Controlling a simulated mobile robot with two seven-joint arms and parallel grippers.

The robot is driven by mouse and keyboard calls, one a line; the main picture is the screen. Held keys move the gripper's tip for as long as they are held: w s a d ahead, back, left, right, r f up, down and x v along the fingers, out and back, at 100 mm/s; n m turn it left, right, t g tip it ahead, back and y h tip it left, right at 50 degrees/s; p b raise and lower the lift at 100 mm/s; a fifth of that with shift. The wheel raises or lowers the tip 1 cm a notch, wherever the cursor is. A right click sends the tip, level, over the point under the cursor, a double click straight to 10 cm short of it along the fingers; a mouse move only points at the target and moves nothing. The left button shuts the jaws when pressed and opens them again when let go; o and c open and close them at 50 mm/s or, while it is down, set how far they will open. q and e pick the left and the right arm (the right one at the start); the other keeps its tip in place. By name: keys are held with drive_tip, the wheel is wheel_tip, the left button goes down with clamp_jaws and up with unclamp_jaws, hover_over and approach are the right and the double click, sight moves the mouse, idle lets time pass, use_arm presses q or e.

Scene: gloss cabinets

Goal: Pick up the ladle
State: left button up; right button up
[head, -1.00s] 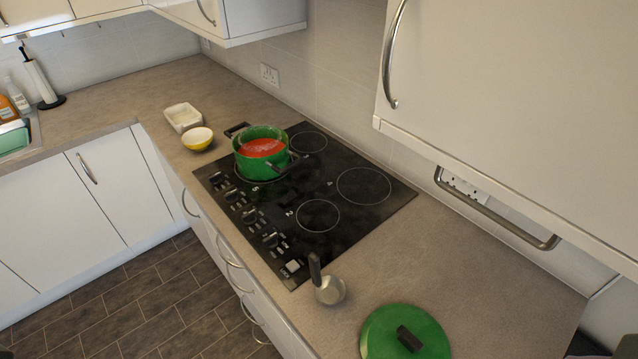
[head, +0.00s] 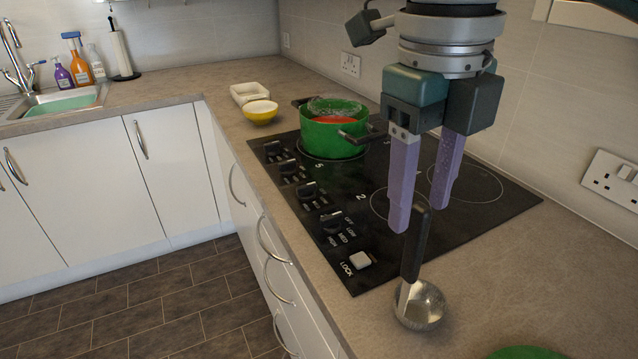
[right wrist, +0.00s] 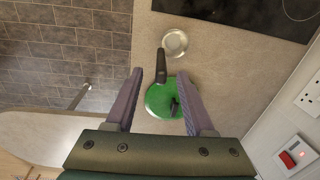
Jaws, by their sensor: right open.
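The ladle stands on the counter near the cooktop's front corner. Its dark handle (head: 415,245) points up, and its metal bowl (head: 422,305) rests on the worktop. My right gripper (head: 420,212) points down, open and empty, with the top of the handle showing between its two purple fingers. In the right wrist view the handle's end (right wrist: 161,68) also appears between the fingertips (right wrist: 162,75), and the bowl (right wrist: 174,43) is beyond them. I see no contact between the fingers and the handle. My left gripper is not in view.
A green pot (head: 332,133) with red contents sits on the black cooktop (head: 470,205). A green lid (right wrist: 158,101) lies on the counter near the ladle. A yellow bowl (head: 260,112) and white dish (head: 246,92) stand farther back. A wall socket (head: 612,180) is at right.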

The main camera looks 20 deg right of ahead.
sight(409, 275)
drive_tip(key=f, duration=0.5)
drive_tip(key=d+f, duration=0.1)
drive_tip(key=f, duration=0.2)
drive_tip(key=shift+s+f+p, duration=0.1)
drive_tip(key=shift+f+p, duration=0.15)
drive_tip(key=shift+p, duration=0.15)
drive_tip(key=shift+c, duration=0.3)
clamp_jaws()
idle(0.6)
